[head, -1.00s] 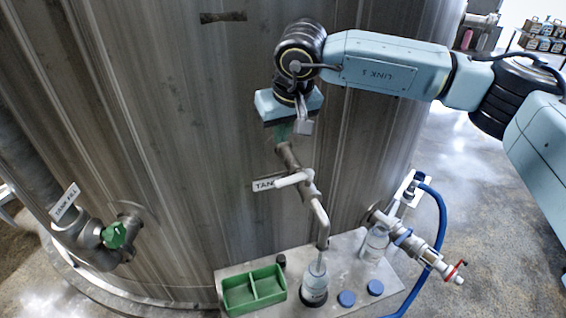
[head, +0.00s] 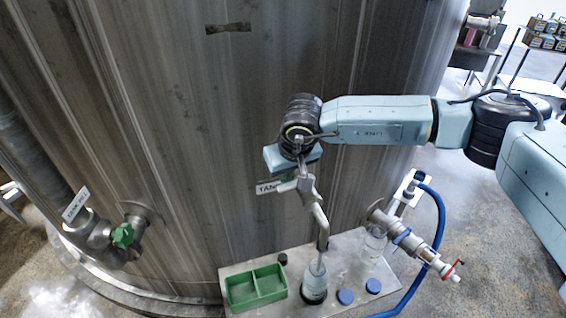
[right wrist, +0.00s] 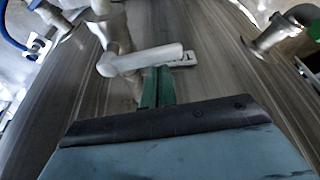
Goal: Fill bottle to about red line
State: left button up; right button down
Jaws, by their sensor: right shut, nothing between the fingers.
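A clear bottle (head: 315,284) stands upright in a dark round holder under the bent spout (head: 322,222) of the tank valve. I cannot make out a red line or a liquid level on it. The valve's white lever (head: 287,186) points left, and it also shows in the right wrist view (right wrist: 150,59). My right gripper (head: 302,172) is at the lever. In the right wrist view its green fingers (right wrist: 158,88) are shut with nothing between them, and their tips are at or very near the lever. I cannot tell if they touch. My left gripper is not in view.
A green two-part tray (head: 256,303), a black cap (head: 283,259), two blue caps (head: 345,297) and another clear bottle (head: 374,243) are on the metal shelf (head: 348,246). A side valve with red handle (head: 458,264) and blue hose (head: 440,215) are right. A green-handled valve (head: 122,235) is left.

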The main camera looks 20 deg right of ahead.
dwell(0.3)
jog(key=shift+s+f+n+b, duration=0.25)
jog(key=shift+s+n+b, duration=0.35)
jog(key=shift+b, duration=0.55)
jog(key=shift+s+r+b, duration=0.15)
jog(key=shift+s+b, duration=0.05)
jog(key=shift+b, duration=0.1)
